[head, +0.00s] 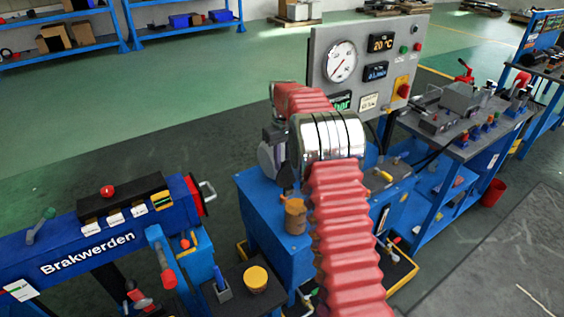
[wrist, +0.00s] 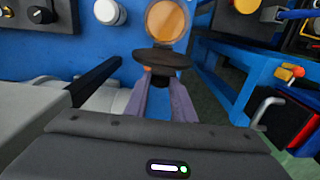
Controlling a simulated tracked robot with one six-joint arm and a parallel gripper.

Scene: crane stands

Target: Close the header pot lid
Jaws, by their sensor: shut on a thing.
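The header pot (head: 295,217) is a small brown cylinder on the blue cabinet, below my gripper in the head view. In the wrist view, a tan round face with an orange rim, which looks like the pot's top (wrist: 168,22), lies just beyond my fingertips. My gripper (wrist: 160,75) is shut on a dark round disc, which looks like the lid (wrist: 160,57). In the head view my red arm and wrist hide much of my gripper (head: 285,185).
A gauge panel (head: 369,60) stands behind the pot. A yellow-capped pot (head: 256,280) sits on a dark shelf in front. The blue Brakwerden machine (head: 100,235) is at left, and a workbench (head: 470,115) at right. Open floor lies behind the machine at left.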

